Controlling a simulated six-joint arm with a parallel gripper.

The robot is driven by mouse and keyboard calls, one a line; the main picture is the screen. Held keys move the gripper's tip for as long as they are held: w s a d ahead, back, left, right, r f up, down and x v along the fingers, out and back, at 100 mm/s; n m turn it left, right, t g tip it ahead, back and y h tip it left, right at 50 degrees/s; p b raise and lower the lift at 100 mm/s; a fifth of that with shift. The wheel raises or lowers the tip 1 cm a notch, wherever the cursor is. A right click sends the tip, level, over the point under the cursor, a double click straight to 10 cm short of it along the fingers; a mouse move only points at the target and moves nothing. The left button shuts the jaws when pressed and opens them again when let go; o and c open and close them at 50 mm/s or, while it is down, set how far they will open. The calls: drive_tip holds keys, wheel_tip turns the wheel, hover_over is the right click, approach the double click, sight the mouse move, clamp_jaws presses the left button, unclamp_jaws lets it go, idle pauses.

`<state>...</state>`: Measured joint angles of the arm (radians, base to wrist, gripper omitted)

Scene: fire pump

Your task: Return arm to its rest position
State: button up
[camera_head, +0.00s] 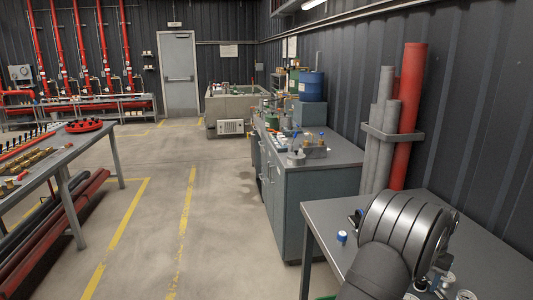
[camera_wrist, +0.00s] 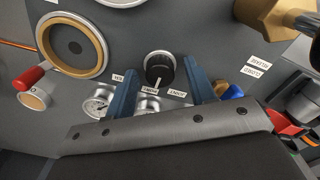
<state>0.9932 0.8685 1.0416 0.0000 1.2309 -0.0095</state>
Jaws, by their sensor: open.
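My gripper (camera_wrist: 160,76) shows in the wrist view as two blue fingers standing apart, open, with nothing held between them. A black knob (camera_wrist: 158,68) on a dark grey panel (camera_wrist: 205,28) appears in the gap between the fingers. I cannot tell how far the fingertips are from it. A dark bracket of my wrist crosses the lower part of the view and hides what lies behind it. In the head view, a thick grey link of my arm (camera_head: 408,232) with a ringed joint is at the lower right. The gripper itself does not show there.
The panel carries a brass-ringed port (camera_wrist: 73,47), a red handle (camera_wrist: 30,78), gauges (camera_wrist: 98,103) and a brass fitting (camera_wrist: 275,18). In the head view, a grey workbench (camera_head: 475,230) and red pipe (camera_head: 408,115) are at right. The middle floor (camera_head: 222,215) is clear.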

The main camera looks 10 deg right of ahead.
drive_tip(key=m, duration=0.6)
drive_tip(key=shift+r+m, duration=0.25)
drive_tip(key=shift+m, duration=0.25)
wheel_tip(320, 180, up, 7)
drive_tip(key=shift+r, duration=0.1)
wheel_tip(320, 180, down, 8)
drive_tip(key=shift+r, duration=0.2)
drive_tip(key=n, duration=0.6)
idle(0.4)
idle(0.4)
